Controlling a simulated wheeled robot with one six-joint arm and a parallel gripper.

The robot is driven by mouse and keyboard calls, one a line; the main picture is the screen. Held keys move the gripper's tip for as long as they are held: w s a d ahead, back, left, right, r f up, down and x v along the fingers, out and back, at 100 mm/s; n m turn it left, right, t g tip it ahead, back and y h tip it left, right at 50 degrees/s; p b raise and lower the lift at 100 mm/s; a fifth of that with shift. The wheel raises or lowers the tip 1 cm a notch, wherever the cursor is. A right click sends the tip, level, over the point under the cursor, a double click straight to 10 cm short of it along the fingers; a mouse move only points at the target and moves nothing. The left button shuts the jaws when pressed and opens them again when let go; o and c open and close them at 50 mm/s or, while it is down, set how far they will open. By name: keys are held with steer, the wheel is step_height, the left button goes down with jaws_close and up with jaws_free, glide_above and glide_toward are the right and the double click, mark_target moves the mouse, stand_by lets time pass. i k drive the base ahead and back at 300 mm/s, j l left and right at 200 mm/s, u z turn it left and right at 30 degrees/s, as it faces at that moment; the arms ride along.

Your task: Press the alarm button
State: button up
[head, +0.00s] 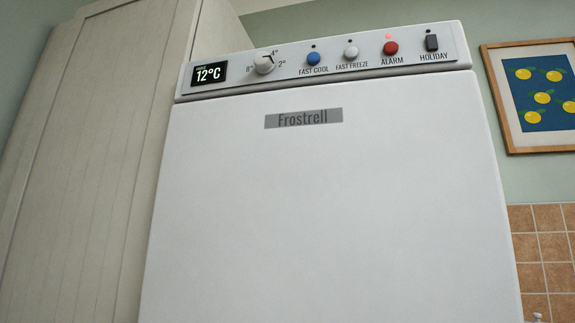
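The red alarm button (390,48) sits on the control panel (480,52) along the top of a white fridge (330,210). The word ALARM is printed below it, and a small red light (388,37) above it is lit. To its left are the white fast freeze button (351,53) and the blue fast cool button (313,59). To its right is the dark holiday switch (431,42). Their indicator lights look dark. My gripper is not in view.
The panel also has a display (209,73) reading 12°C and a temperature dial (264,63). A tall pale cabinet (90,160) stands close on the left. A framed lemon picture (540,96) hangs on the right wall above brown tiles (545,250). Nothing blocks the fridge front.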

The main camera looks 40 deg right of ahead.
mark_target(391, 48)
steer(key=k+z, duration=0.35)
steer(key=k, duration=0.2)
steer(key=k+z, duration=0.35)
steer(key=k, duration=0.25)
steer(key=k+j+z, duration=0.1)
steer(key=j+z, duration=0.15)
steer(key=k+j+z, duration=0.25)
steer(key=j, duration=0.15)
steer(key=i, duration=0.1)
